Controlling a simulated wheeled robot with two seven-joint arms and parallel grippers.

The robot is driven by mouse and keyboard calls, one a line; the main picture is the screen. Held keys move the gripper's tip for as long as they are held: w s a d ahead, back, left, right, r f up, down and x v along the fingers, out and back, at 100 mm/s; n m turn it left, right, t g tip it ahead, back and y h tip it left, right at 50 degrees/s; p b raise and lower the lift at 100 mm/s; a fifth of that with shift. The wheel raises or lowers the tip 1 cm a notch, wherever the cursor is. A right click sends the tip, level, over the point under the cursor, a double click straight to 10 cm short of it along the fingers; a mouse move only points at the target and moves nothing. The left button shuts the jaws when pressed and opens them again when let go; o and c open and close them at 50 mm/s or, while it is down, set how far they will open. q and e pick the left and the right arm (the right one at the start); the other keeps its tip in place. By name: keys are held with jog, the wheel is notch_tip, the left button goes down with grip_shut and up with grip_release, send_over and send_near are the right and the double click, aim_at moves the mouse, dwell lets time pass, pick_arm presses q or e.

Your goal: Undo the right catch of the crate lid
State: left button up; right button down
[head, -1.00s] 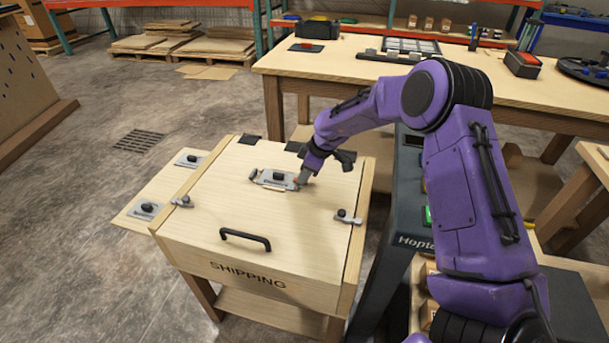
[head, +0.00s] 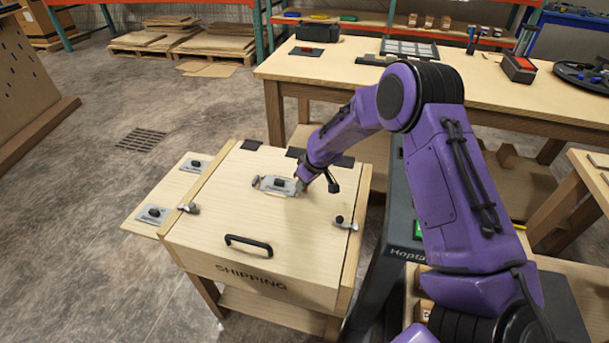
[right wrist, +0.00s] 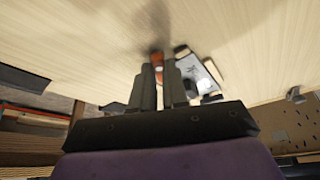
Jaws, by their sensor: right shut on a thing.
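The pale wooden crate lid (head: 225,210) is closed. Its right catch (head: 345,222), a small grey metal piece with a dark knob, sits at the lid's right edge. A matching left catch (head: 188,207) is at the left edge. My right gripper (head: 299,187) is low over the lid at the right end of a metal plate (head: 272,184) with a dark knob, apart from the right catch. In the right wrist view its fingers (right wrist: 165,95) are close together, shut on a small orange-ended thing (right wrist: 157,60), mostly hidden. My left gripper is not in view.
A black handle (head: 248,244) stands on the lid's front part. A side board (head: 140,207) with two knobbed plates is left of the crate. A dark console (head: 395,220) stands close on the right. A workbench (head: 300,68) is behind.

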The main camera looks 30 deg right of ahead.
jog(key=m+p, duration=0.1)
jog(key=m, duration=0.1)
jog(key=m+h+p, duration=0.1)
jog(key=p, duration=0.1)
jog(key=shift+r+m+p, duration=0.3)
jog(key=shift+m, duration=0.1)
jog(key=m+p, duration=0.1)
jog(key=m+h+p, duration=0.1)
jog(key=shift+a+f+m+h, duration=0.1)
jog(key=shift+a+m+h, duration=0.05)
jog(key=shift+m+h, duration=0.15)
jog(key=m+p, duration=0.1)
jog(key=m, duration=0.1)
jog(key=shift+w+f+m+h, duration=0.1)
jog(key=shift+f+m+h, duration=0.05)
jog(key=shift+m+h, duration=0.2)
jog(key=shift+m+g+h, duration=0.55)
jog(key=shift+m+g, duration=0.15)
jog(key=shift+m, duration=0.95)
jog(key=c, duration=1.1)
grip_release()
jog(key=shift+c, duration=0.2)
jog(key=b+v, duration=0.1)
jog(key=v, duration=0.9)
jog(key=shift+a, duration=0.15)
